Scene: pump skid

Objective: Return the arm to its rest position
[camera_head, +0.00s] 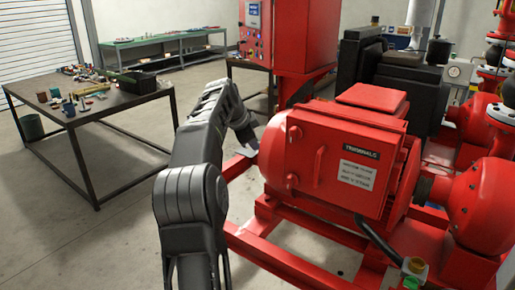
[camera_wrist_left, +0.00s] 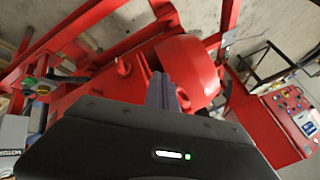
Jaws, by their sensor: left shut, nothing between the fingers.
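My left arm rises from the bottom of the head view and bends over beside the red pump motor (camera_head: 300,160). My left gripper (camera_head: 252,138) is small and partly hidden at the motor's left end. In the left wrist view the fingers of my left gripper (camera_wrist_left: 163,92) are together and empty, in front of the red motor housing (camera_wrist_left: 190,65). I cannot tell how much space lies between fingers and motor. The terminal box (camera_head: 350,165) on the motor has its door shut. My right gripper is not in view.
A red frame (camera_head: 285,258) runs under the motor, close to my left arm. A red control cabinet (camera_head: 255,38) stands behind; its panel also shows in the left wrist view (camera_wrist_left: 290,100). A cluttered table (camera_head: 125,103) stands at left. The floor (camera_head: 130,225) between table and arm is clear.

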